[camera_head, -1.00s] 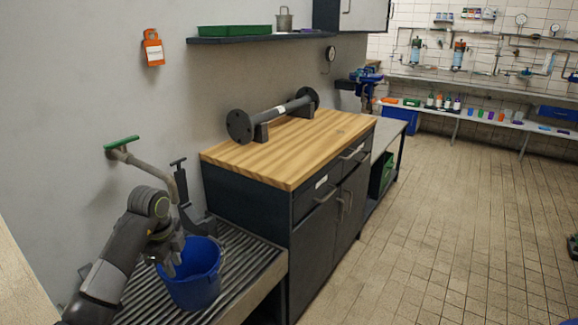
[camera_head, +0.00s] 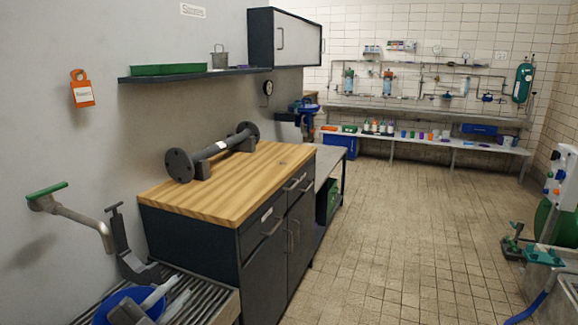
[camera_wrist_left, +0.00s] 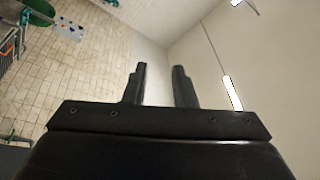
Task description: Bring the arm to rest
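Most of my left arm is below the picture. My right gripper is in neither view.
A wooden-topped cabinet (camera_head: 262,236) bearing a flanged pipe (camera_head: 215,151) stands beyond the gripper. A green-handled tap (camera_head: 75,213) juts from the left wall, near a dark bracket (camera_head: 127,247). The tiled floor (camera_head: 400,220) is open in the middle.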

